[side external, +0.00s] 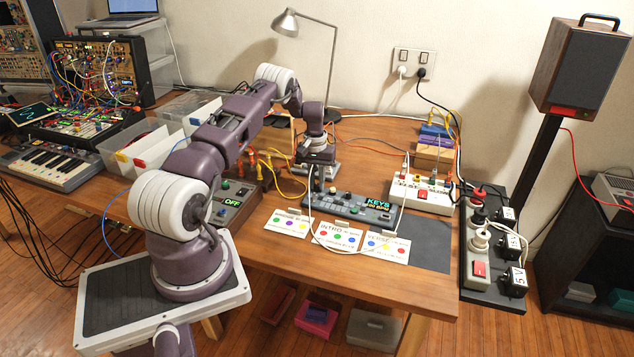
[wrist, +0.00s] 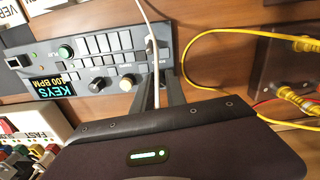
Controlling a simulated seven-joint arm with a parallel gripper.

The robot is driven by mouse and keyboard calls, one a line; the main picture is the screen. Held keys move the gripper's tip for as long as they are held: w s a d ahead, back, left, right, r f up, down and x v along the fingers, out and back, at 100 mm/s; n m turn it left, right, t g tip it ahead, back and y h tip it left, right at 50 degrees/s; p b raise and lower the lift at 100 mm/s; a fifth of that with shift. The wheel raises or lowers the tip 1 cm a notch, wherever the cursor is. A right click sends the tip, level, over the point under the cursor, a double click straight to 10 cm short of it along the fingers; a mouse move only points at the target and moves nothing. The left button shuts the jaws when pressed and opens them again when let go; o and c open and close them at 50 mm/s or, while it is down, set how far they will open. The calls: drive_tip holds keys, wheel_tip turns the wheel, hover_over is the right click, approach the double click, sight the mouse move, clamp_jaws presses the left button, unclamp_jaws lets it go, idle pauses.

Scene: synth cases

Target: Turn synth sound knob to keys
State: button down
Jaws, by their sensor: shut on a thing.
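The synth (side external: 352,208) is a grey-blue box lying on the table, with pale buttons and several knobs. Its display (side external: 378,205) reads KEYS, and the wrist view display (wrist: 48,87) shows KEYS above 100 BPM. My gripper (side external: 318,186) points down at the synth's left end. In the wrist view my gripper (wrist: 159,80) is shut at the end of the knob row, on what looks like the sound knob, hidden between the fingers.
A white cable (wrist: 146,18) passes close to my fingers and loops over the cards (side external: 338,236) in front. A yellow cable (wrist: 190,60) lies near the synth's end.

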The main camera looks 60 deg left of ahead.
sight(316, 185)
idle(0.3)
drive_tip(key=c, duration=1.3)
unclamp_jaws()
drive_tip(key=shift+c, duration=0.2)
drive_tip(key=shift+r, duration=0.1)
wheel_tip(316, 185, up, 7)
drive_tip(key=shift+s+a, duration=0.1)
